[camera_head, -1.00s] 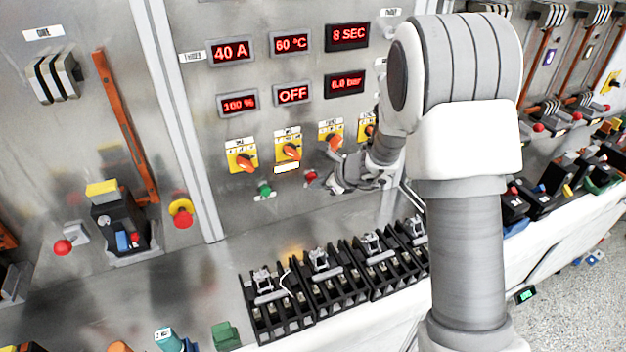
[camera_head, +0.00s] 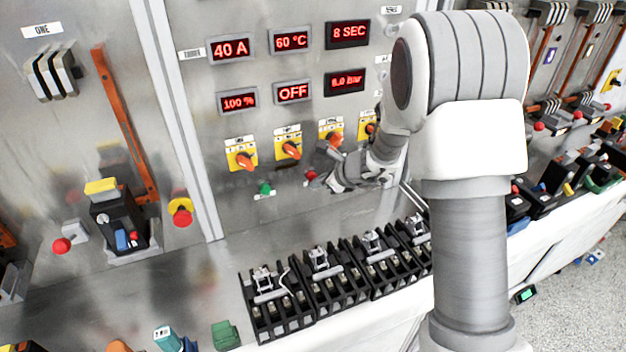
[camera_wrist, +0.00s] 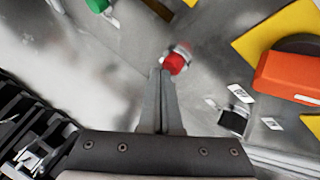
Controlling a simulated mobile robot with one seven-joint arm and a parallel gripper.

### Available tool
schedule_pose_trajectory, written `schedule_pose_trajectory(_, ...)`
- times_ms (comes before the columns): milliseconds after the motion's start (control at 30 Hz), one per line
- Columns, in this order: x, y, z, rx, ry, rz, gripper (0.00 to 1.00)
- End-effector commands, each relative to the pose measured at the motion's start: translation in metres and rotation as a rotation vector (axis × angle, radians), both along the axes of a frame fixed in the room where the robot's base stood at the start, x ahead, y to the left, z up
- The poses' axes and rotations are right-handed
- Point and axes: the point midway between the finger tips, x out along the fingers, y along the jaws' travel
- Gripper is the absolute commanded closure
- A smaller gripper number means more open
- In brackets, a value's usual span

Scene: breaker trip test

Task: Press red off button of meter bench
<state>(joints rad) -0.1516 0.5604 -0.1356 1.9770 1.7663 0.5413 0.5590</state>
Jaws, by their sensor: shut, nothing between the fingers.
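The red button (camera_head: 311,175) sits low on the metal panel, below the row of orange rotary switches and to the right of the green button (camera_head: 265,188). In the wrist view the red button (camera_wrist: 175,64) shows just beyond my fingertips. My gripper (camera_head: 333,184) is at the panel, right beside the red button. In the wrist view its two fingers (camera_wrist: 163,72) are together with nothing between them, and the tips lie at the button's lower left edge. I cannot tell whether they touch it.
Orange rotary switches (camera_head: 290,150) on yellow plates stand just above. Red displays (camera_head: 293,93) read 40 A, 60 °C, 8 SEC, 100 %, OFF and 6.0 bar. Black terminal blocks (camera_head: 279,318) line the bench below. A yellow-ringed red button (camera_head: 182,212) is on the left panel.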

Motion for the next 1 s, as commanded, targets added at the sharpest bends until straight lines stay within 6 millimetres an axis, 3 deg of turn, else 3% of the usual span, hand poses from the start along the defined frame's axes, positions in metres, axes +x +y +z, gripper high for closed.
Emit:
schedule_pose_trajectory(567, -0.013, -0.005, -0.001, 0.000, -0.001, -0.001, 1.00)
schedule_pose_trajectory(1000, -0.051, -0.022, -0.002, -0.001, -0.001, -0.001, 1.00)
